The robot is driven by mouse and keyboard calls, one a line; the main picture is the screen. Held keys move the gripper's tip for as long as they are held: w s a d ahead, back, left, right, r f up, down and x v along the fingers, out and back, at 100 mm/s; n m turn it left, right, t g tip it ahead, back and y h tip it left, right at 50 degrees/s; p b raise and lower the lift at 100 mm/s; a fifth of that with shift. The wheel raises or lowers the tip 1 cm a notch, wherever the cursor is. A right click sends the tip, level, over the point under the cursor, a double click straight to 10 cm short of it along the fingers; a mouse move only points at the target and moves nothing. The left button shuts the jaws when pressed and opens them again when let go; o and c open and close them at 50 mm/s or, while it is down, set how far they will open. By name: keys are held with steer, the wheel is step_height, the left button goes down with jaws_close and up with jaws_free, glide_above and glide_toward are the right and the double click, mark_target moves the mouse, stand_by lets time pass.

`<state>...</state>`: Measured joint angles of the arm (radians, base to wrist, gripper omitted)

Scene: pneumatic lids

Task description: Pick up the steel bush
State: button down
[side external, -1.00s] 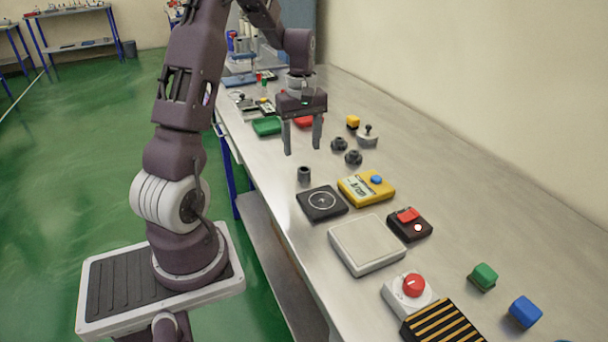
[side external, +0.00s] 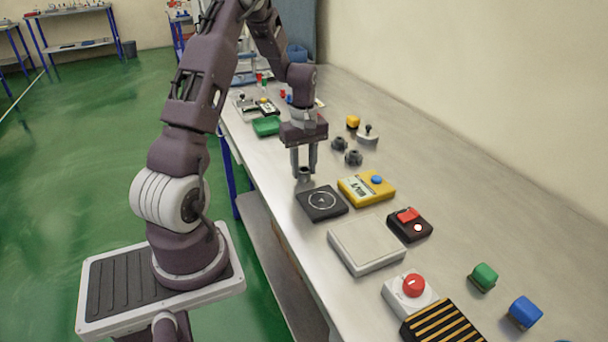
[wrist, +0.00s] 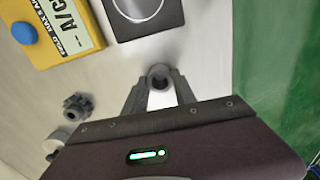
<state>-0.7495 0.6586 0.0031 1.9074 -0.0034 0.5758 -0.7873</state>
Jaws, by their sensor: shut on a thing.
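The steel bush (side external: 304,173) is a small dark grey hollow cylinder standing upright on the steel bench, near its left edge. In the wrist view the bush (wrist: 159,73) shows its round open top between the fingertips. My gripper (side external: 304,170) points down over it with a finger on each side, shut on the bush. In the wrist view my gripper (wrist: 158,85) has its fingers against the bush's sides. The bush appears at bench level; I cannot tell any gap beneath it.
A black square pad with a circle (side external: 322,203) lies just in front of the bush. A yellow meter with a blue button (side external: 366,188) is to the right. Dark knobbed parts (side external: 353,158) stand behind. A white plate (side external: 365,245) lies nearer. The bench edge is close on the left.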

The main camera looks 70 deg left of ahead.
step_height(320, 180, up, 8)
steer(key=r, duration=0.1)
steer(key=w+d+m, duration=0.2)
steer(key=w+d, duration=0.1)
steer(key=d, duration=0.6)
steer(key=w+d+m, duration=0.1)
steer(key=w+d, duration=0.1)
steer(key=d, duration=0.6)
steer(key=s+d+m, duration=0.3)
steer(key=d, duration=1.3)
steer(key=shift+f, duration=2.5)
steer(key=shift+a+f, duration=0.15)
steer(key=shift+a, duration=7.05)
steer(key=shift+a+r, duration=0.3)
steer(key=shift+r, duration=0.2)
steer(key=shift+a+r, duration=0.3)
steer(key=shift+r, duration=2.25)
